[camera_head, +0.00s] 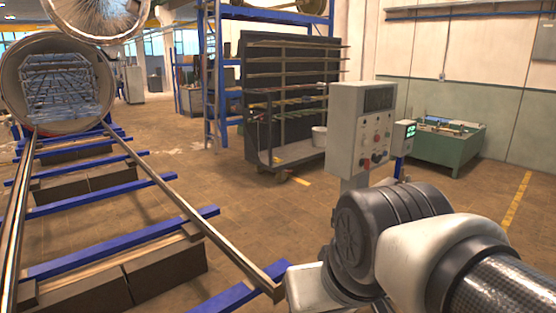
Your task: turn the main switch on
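A red knob (366,163) and a dark rotary knob (377,157) sit low on the front. Which of them is the main switch, and its setting, is too small to tell. My arm reaches in from the lower right, in front of the box's base. My gripper does not show; only arm links are visible.
A small box with a green screen (410,131) is beside the control box. Rails (188,210) on blue crossbars lead to the round chamber (21,80) at left. A dark wheeled rack (262,60) and a green bin (452,150) stand behind. Brown floor is open between rails and rack.

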